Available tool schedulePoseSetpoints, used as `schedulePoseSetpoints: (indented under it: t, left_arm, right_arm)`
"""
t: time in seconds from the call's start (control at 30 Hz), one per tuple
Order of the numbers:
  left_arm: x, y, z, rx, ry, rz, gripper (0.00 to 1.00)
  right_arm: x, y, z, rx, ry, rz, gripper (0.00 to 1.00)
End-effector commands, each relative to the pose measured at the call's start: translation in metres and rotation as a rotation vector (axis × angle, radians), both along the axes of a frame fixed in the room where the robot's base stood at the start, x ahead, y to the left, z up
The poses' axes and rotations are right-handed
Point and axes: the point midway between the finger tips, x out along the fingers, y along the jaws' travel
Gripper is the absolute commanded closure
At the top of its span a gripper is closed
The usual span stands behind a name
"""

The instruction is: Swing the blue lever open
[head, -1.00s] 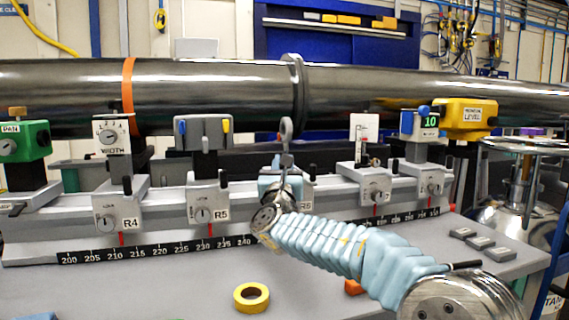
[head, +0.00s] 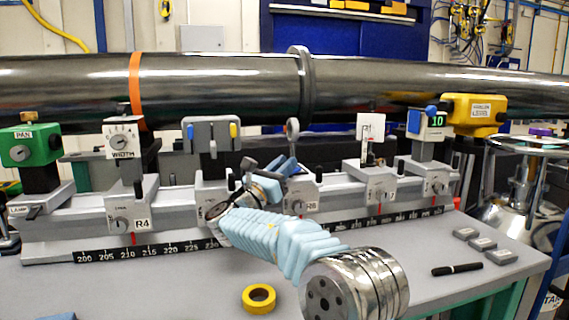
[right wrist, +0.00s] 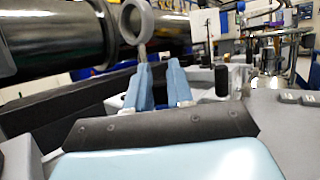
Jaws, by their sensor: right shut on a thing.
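The blue lever (head: 190,131) stands upright on the left of a grey box (head: 211,131) on the rail, with a yellow lever (head: 233,130) on its right. My right gripper (head: 285,165) is to the right of this box and lower, at the post (head: 292,146) of an upright ring. The right wrist view shows the blue fingers (right wrist: 159,85) slightly apart, with the ring post (right wrist: 142,52) at their tips.
A dark tube (head: 215,90) runs behind the rail. A green PAN unit (head: 30,146), WIDTH unit (head: 122,141) and yellow unit (head: 473,114) stand along it. Yellow tape (head: 258,298) and a black pen (head: 457,269) lie on the bench.

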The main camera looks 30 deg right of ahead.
Motion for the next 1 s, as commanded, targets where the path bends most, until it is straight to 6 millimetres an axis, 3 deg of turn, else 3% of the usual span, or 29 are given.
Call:
schedulePoseSetpoints:
  t: [0.37, 0.4, 0.53, 0.83, 1.0]
  left_arm:
    - [0.000, 0.000, 0.001, 0.000, 0.000, 0.000, 0.00]
    - [0.000, 0.000, 0.001, 0.000, 0.000, 0.000, 0.00]
    - [0.000, 0.000, 0.001, 0.000, 0.000, 0.000, 0.00]
    - [0.000, 0.000, 0.000, 0.000, 0.000, 0.000, 0.00]
    - [0.000, 0.000, -0.001, 0.000, 0.000, 0.000, 0.00]
  right_arm:
    - [0.000, 0.000, 0.000, -0.001, 0.000, -0.005, 1.00]
    - [0.000, 0.000, 0.000, -0.001, 0.000, -0.005, 0.75]
    - [0.000, 0.000, 0.000, -0.001, -0.001, -0.004, 0.57]
    - [0.000, 0.000, 0.002, -0.001, -0.001, -0.005, 0.57]
    - [0.000, 0.000, 0.023, 0.001, -0.007, -0.005, 0.57]
